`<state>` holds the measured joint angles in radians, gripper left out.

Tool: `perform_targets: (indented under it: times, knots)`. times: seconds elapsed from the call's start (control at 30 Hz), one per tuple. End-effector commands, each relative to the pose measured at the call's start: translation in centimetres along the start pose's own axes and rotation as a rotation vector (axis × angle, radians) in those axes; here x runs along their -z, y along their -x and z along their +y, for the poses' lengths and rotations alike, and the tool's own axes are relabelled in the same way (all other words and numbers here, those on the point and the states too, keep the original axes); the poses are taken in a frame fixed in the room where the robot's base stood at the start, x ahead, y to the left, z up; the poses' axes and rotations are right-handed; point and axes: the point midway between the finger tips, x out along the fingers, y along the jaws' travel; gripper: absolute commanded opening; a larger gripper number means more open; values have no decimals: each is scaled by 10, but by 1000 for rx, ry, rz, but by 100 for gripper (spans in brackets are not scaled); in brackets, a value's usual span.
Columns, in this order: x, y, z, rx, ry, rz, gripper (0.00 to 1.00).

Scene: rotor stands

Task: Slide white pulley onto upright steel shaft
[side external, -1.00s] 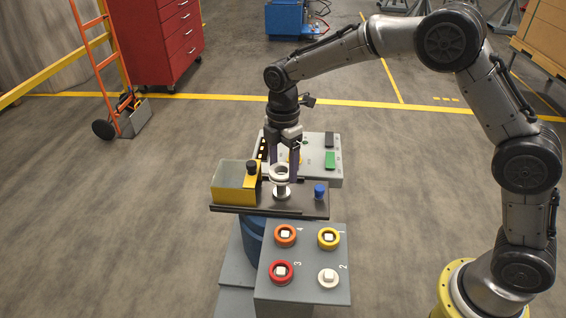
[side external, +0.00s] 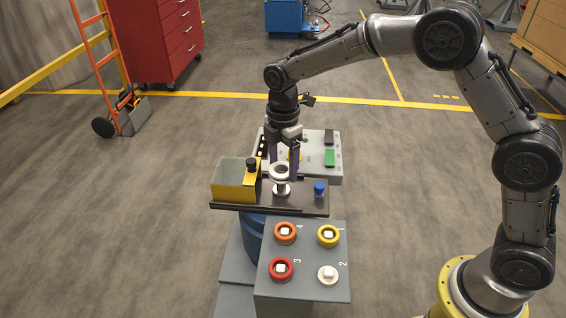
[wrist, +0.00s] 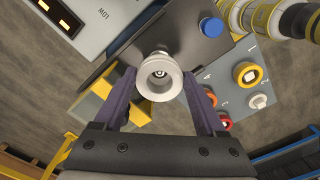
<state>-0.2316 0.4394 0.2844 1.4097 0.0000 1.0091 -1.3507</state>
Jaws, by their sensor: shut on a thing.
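The white pulley (side external: 280,170) is a pale grooved ring between the fingers of my gripper (side external: 283,174), over the dark station plate (side external: 304,208). In the wrist view the pulley (wrist: 147,88) faces the camera, with the two purple fingers of my gripper (wrist: 160,92) shut on its sides. A small round end of the steel shaft (wrist: 159,73) shows inside its bore, roughly centred. In the side view a light round base (side external: 282,191) stands just below the pulley. How far the shaft enters the bore is hidden.
A yellow and grey block (side external: 236,180) with a black knob stands close left of the pulley. A blue knob (side external: 319,189) stands to the right. A sloped grey panel (side external: 307,287) in front carries orange, yellow, red and white rings on pegs. A grey control box (side external: 321,160) lies behind.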

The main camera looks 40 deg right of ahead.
Motion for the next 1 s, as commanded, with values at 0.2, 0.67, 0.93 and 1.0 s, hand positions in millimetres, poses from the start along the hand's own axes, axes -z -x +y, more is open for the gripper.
perform_targets:
  times: [0.2, 0.67, 0.93, 1.0]
  knots:
    - [0, 1, 0, -2, 0, 0, 3]
    - [0, -10, 0, -1, 0, 0, 3]
    - [0, -15, 0, -2, 0, 0, 3]
    - [0, -14, 0, -2, 0, 0, 3]
